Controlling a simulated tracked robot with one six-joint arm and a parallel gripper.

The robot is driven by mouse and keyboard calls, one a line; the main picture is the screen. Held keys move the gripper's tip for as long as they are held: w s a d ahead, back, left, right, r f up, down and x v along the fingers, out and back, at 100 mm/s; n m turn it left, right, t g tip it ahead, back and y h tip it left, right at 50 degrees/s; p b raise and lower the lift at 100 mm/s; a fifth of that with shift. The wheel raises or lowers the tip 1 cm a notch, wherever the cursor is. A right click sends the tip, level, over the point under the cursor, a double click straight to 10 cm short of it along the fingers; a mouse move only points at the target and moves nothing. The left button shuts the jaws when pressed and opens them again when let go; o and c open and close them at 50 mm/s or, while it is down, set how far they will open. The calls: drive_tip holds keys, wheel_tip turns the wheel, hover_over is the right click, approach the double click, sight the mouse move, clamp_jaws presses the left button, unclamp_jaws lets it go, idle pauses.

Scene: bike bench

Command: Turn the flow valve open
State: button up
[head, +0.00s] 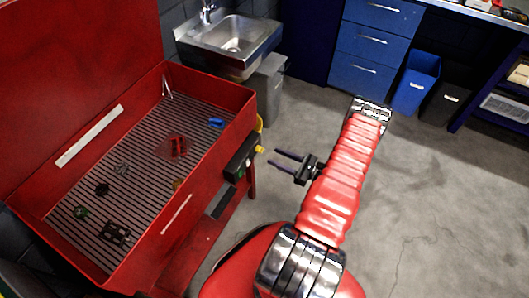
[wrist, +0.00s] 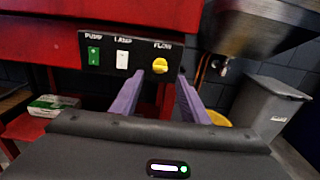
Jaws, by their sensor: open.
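The flow valve is a round yellow knob (wrist: 160,66) under the label FLOW, at the right end of a black control panel (wrist: 108,68). In the head view the yellow knob (head: 260,149) sticks out from the panel on the red wash tank's side. My gripper (wrist: 157,85) is open, with two purple fingers pointing at the panel. The knob appears between and beyond the fingertips in the wrist view. In the head view my gripper (head: 276,158) is just right of the knob, with a small gap. Nothing is between the fingers.
The panel also has a green PUMP switch (wrist: 94,57) and a white LAMP switch (wrist: 122,60). The red tank (head: 215,90) holds small parts on its grate. A steel sink (head: 233,40) and grey bin (head: 270,88) stand behind. Floor to the right is clear.

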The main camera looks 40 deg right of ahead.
drive_tip(key=x, duration=0.6)
drive_tip(key=shift+w, duration=0.2)
drive_tip(key=shift+c, duration=0.3)
drive_tip(key=c, duration=1)
clamp_jaws()
drive_tip(key=o, duration=1.1)
unclamp_jaws()
drive_tip(key=shift+c, duration=0.2)
drive_tip(key=shift+s, duration=0.15)
drive_tip(key=v, duration=1.3)
drive_tip(key=shift+s, duration=0.3)
